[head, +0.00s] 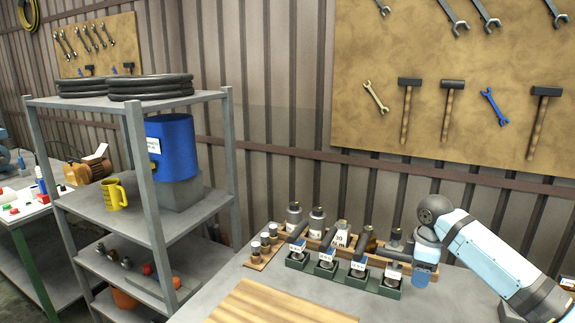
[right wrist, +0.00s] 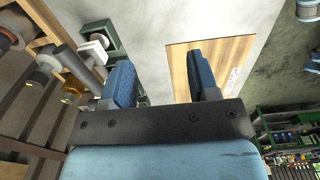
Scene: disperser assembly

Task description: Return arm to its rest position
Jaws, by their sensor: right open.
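My right arm (head: 490,255) is light blue with dark joints and comes in from the right. Its gripper (head: 424,273) points down at the right end of the bench fixtures. In the right wrist view the two blue fingers of this gripper (right wrist: 161,80) stand apart with nothing between them. Beside it, in the head view, a row of dark green holders (head: 343,278) carries several round, labelled parts with dark tubes. Whether the gripper touches the rightmost holder cannot be told. My left gripper is not in view.
A wooden rack of bottles (head: 340,236) stands behind the holders, with a small wooden rack of jars (head: 262,252) at left. A wooden board (head: 280,303) lies in front on the grey bench (head: 415,308). A grey shelf (head: 150,222) stands at left. Tools hang on the wall panel (head: 440,50).

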